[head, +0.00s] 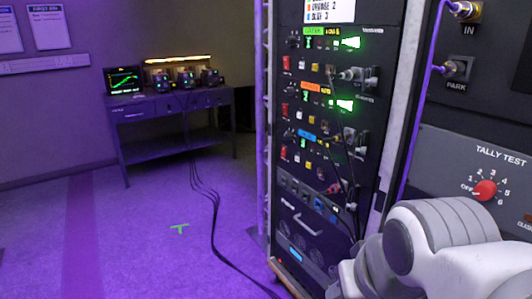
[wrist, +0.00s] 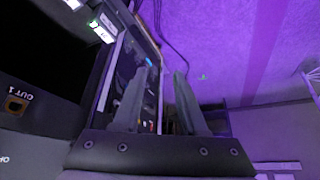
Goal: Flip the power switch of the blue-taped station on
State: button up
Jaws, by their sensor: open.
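The equipment rack (head: 325,200) stands right of centre in the head view, with stations stacked down its front. The blue-taped station (head: 307,135) is the lowest of three, below the green- and orange-taped ones. A red rocker switch (head: 283,152) sits at its left; its position is too small to tell. No lit green display shows in its row. My gripper's two fingers are apart and empty in the wrist view (wrist: 158,80), with the rack's side and front beyond and left of them. In the head view my arm covers the lower right and the fingers cannot be made out.
Green displays are lit on the green-taped (head: 347,43) and orange-taped (head: 345,104) stations. Black cables hang at the rack's right. A tally test panel (head: 485,190) stands at right. A purple-lit workbench (head: 175,102) stands at the back left. Floor left of the rack is open except for cables (head: 214,220).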

jog(key=shift+r+p, duration=0.55)
jog(key=c, duration=0.5)
notch_tip(320, 180, up, 19)
jog(key=p, duration=1.8)
jog(key=shift+p, duration=0.4)
grip_shut()
jog(key=shift+f, duration=0.15)
